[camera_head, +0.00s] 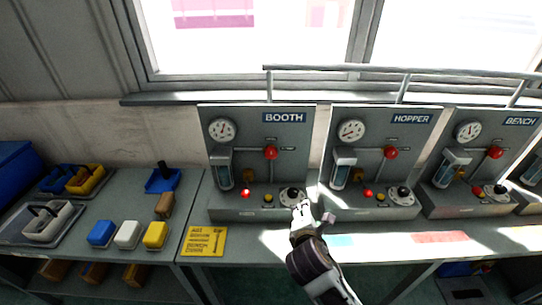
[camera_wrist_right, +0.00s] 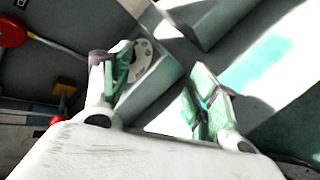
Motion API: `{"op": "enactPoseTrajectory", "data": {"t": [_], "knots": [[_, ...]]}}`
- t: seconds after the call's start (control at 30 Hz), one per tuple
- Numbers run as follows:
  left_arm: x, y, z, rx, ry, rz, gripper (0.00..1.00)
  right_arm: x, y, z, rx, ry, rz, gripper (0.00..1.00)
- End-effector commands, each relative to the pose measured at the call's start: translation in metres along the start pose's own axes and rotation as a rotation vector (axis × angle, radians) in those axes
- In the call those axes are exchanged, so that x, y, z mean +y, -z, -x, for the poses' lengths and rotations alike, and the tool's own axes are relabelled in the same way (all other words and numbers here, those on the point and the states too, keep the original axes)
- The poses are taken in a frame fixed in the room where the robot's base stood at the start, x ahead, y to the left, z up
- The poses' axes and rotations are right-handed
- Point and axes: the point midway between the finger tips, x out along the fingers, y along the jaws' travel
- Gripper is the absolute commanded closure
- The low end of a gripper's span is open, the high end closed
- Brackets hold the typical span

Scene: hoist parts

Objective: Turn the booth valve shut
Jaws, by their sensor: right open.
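The booth panel (camera_head: 238,143) is a grey console with a sign reading BOOTH, a gauge (camera_head: 222,130) and a red ball handle (camera_head: 271,153). The red ball (camera_wrist_right: 12,32) also shows on its pale stem at the upper left of the right wrist view. A black knob on a pale round dial (camera_head: 291,193) sits at the console's lower right. My right gripper (camera_head: 303,207) is just in front of this dial. In the right wrist view its green-padded fingers (camera_wrist_right: 165,75) are apart and empty, one overlapping the dial (camera_wrist_right: 143,60). My left gripper is out of view.
The hopper panel (camera_head: 377,133) and bench panel (camera_head: 480,140) stand to the right. A red light (camera_head: 245,194) and yellow button (camera_head: 268,198) are on the booth's base. A yellow notice (camera_head: 204,241), coloured blocks and trays lie left. A rail (camera_head: 400,71) runs above the panels.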

Motion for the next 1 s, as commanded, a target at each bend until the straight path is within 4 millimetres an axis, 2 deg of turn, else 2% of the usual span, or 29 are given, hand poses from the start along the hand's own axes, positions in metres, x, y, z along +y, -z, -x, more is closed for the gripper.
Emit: {"op": "enactPoseTrajectory", "data": {"t": [0.3,0.5,0.7,0.83,1.0], "knots": [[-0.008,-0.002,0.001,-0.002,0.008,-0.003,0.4,0.059,0.01,0.014,-0.117,-0.174,0.447,0.4],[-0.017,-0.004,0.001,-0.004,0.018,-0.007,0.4,0.094,0.019,0.028,-0.223,-0.27,0.729,0.4],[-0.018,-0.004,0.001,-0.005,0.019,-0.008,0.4,0.125,0.029,0.045,-0.35,-0.347,0.997,0.4],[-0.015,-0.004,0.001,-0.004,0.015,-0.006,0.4,0.138,0.035,0.053,-0.418,-0.377,1.121,0.4],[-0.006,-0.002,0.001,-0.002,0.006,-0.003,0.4,0.145,0.039,0.059,-0.461,-0.392,1.195,0.4]]}}
